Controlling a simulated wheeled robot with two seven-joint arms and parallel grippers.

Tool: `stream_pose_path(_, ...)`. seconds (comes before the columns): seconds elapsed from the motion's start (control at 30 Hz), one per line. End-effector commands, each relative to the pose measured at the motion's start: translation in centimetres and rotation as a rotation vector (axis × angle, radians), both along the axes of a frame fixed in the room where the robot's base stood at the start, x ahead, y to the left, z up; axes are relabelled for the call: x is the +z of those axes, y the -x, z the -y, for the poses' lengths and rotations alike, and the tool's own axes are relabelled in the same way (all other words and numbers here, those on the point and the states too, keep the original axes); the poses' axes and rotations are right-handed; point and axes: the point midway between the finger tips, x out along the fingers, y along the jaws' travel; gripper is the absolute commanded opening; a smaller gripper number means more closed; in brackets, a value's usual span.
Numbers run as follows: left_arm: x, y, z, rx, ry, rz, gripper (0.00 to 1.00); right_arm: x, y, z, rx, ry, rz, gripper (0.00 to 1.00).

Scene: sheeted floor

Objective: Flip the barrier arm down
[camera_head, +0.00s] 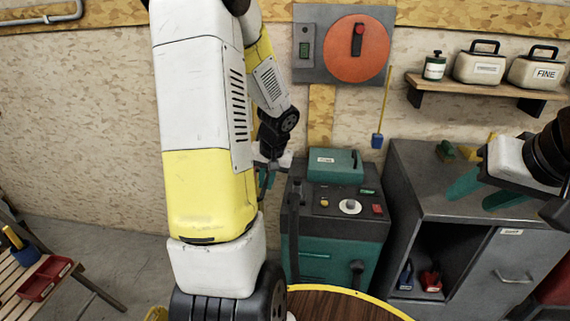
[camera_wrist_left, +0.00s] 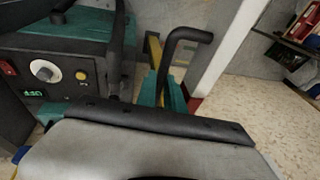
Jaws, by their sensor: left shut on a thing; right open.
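A teal machine with a dark control top (camera_head: 345,215) stands against the wall in the head view; its panel (camera_wrist_left: 45,80) shows at the left of the left wrist view. A black bent rod (camera_wrist_left: 187,35), apparently the barrier arm, rises beside the machine with its upper end bent over to the right. My left gripper (camera_wrist_left: 163,90) has its teal fingers shut on this rod; in the head view my own arm largely hides the grip. A dark upright bar (camera_head: 294,225) stands at the machine's left side. My right gripper (camera_head: 485,193) is open and empty above the grey cabinet.
The grey cabinet (camera_head: 455,210) stands right of the machine. A wall shelf (camera_head: 490,88) holds containers above it. A red disc switch (camera_head: 357,48) is on the wall. A slatted bench (camera_head: 30,275) with a red tray is at lower left. A round wooden top (camera_head: 335,307) is in front.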

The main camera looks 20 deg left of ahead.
Motion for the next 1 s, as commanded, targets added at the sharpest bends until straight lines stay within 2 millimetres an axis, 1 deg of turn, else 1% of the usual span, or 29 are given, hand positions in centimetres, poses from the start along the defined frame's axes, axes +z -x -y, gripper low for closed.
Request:
stream_pose_path(0.1, -0.3, 0.0, 0.0, 0.0, 0.001, 0.01, 0.0, 0.0, 0.0, 0.0, 0.0, 0.0, 0.0, 0.47)
stream_pose_path(0.33, -0.4, 0.1, 0.1, 0.001, 0.003, 0.007, 0.0, 0.0, 0.0, 0.0, 0.0, 0.0, 0.0, 0.47)
stream_pose_path(0.37, -0.4, 0.1, 0.1, 0.001, 0.003, 0.007, 0.19, 0.0, 0.0, 0.0, 0.0, 0.0, 0.0, 0.47)
stream_pose_path(0.43, -0.4, 0.1, 0.1, 0.001, 0.003, 0.007, 0.32, 0.0, 0.0, 0.0, 0.0, 0.0, 0.0, 0.47)
stream_pose_path(0.47, -0.4, 0.1, 0.1, 0.001, 0.003, 0.007, 0.34, 0.0, 0.0, 0.0, 0.0, 0.0, 0.0, 0.47)
stream_pose_path(0.77, -0.2, 0.1, 0.1, 0.0, 0.002, 0.008, 0.34, 0.0, 0.0, 0.0, 0.0, 0.0, 0.0, 0.47)
stream_pose_path(0.87, 0.5, 0.1, 0.2, 0.001, 0.0, 0.01, 0.34, 0.0, 0.0, 0.0, 0.0, 0.0, 0.0, 0.47)
stream_pose_path(1.0, 2.7, 0.5, 0.8, -0.002, 0.001, 0.014, 0.34, 0.0, 0.0, 0.0, 0.0, 0.0, 0.0, 0.47)
